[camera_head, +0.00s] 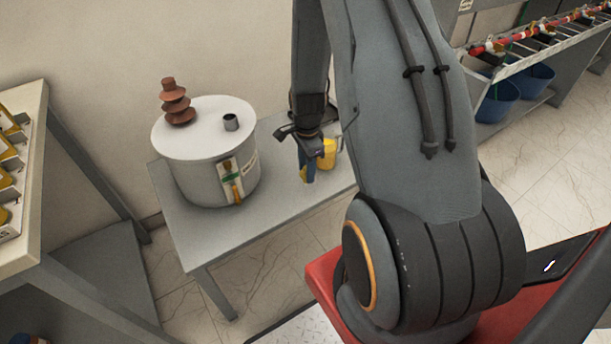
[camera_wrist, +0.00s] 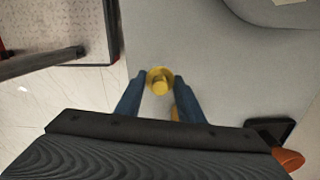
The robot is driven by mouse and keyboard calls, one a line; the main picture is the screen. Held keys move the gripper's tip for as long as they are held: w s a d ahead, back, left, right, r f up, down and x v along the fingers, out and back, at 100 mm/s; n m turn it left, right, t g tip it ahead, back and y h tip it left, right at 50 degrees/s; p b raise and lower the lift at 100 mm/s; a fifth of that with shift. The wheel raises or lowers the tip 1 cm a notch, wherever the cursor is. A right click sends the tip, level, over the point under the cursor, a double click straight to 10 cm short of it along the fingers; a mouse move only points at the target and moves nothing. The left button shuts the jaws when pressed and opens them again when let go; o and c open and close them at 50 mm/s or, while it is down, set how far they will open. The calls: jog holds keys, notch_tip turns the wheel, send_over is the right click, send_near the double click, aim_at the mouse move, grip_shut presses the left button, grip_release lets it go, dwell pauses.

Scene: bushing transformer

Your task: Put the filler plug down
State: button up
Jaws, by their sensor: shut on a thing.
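The filler plug (camera_wrist: 160,82) is a small yellow, brass-coloured piece with a round flange, held between the blue fingertips in the wrist view. My gripper (camera_wrist: 158,90) is shut on it. In the head view my gripper (camera_head: 308,172) points down over the grey table (camera_head: 270,197), to the right of the transformer. The plug cannot be made out between the fingers there. The transformer tank (camera_head: 205,172) is a grey-white cylinder with a brown ribbed bushing (camera_head: 175,101) and a short open dark filler neck (camera_head: 231,122) on its lid. I cannot tell whether the plug touches the table.
A yellow object (camera_head: 328,153) stands on the table right behind my gripper, partly hidden. A shelf with yellow items (camera_head: 12,165) is at the left. Blue bins (camera_head: 497,100) sit under a rack at the upper right. Bare tabletop lies in front of the tank.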

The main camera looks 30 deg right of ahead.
jog(key=shift+f, duration=1.8)
jog(key=shift+f, duration=0.1)
jog(key=o, duration=1)
notch_tip(320, 180, up, 12)
jog(key=shift+r+b, duration=0.1)
jog(key=shift+b, duration=0.3)
jog(key=s+a+r+n, duration=0.5)
jog(key=n, duration=0.1)
jog(key=s+a+r+n, duration=0.5)
jog(key=n, duration=0.1)
jog(key=s+a+r+n, duration=0.5)
jog(key=n, duration=0.2)
jog(key=shift+s+a, duration=0.15)
jog(key=shift+a, duration=0.1)
